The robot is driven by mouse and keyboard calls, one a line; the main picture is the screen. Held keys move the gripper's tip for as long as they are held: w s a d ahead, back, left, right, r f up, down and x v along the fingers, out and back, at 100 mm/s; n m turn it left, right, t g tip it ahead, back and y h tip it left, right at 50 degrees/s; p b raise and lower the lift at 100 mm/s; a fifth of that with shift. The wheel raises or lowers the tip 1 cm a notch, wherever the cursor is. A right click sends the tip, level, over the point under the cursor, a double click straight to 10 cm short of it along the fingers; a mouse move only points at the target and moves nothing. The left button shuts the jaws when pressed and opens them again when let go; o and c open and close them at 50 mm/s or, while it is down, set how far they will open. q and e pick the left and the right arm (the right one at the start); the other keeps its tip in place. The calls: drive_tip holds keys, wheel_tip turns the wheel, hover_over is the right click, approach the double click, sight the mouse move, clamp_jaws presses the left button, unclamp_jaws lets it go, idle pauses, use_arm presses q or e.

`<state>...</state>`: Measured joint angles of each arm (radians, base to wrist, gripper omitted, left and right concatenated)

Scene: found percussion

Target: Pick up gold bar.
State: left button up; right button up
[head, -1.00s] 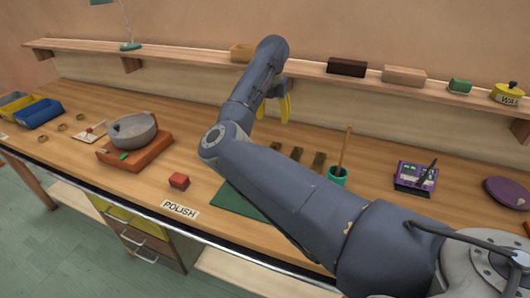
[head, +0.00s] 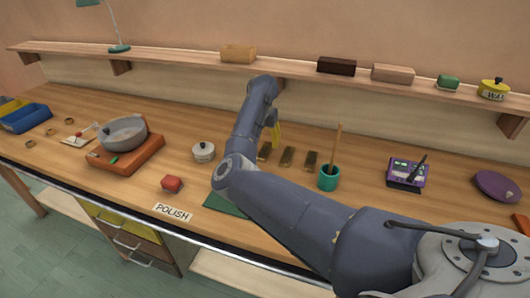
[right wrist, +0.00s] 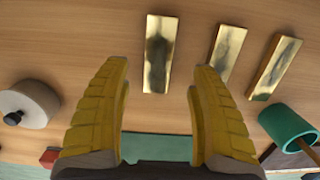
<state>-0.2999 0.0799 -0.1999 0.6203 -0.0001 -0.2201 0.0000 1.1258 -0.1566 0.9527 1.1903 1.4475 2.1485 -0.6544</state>
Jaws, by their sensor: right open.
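Three gold bars lie side by side on the wooden bench: a left bar (head: 264,153), a middle bar (head: 287,157) and a right bar (head: 311,160). In the right wrist view the left bar (right wrist: 160,53) lies between and just beyond my open fingertips, with the middle bar (right wrist: 227,50) and right bar (right wrist: 274,68) to its right. Their faces look dull and smudged. My right gripper (head: 275,134) has yellow fingers, is open and empty, and is above the left bar; the exact height is unclear. My left gripper is not in view.
A green cup with a stick (head: 328,179) stands right of the bars. A white lidded pot (head: 203,152) stands to their left. A shelf (head: 290,70) runs behind.

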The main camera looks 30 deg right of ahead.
sight(265, 150)
drive_tip(key=shift+w+d+f, duration=0.15)
drive_tip(key=shift+w+f, duration=0.05)
drive_tip(key=shift+f, duration=1.1)
drive_tip(key=shift+w+d+f, duration=0.1)
drive_tip(key=shift+w+f, duration=0.05)
drive_tip(key=shift+f, duration=1.1)
drive_tip(key=shift+c, duration=0.2)
clamp_jaws()
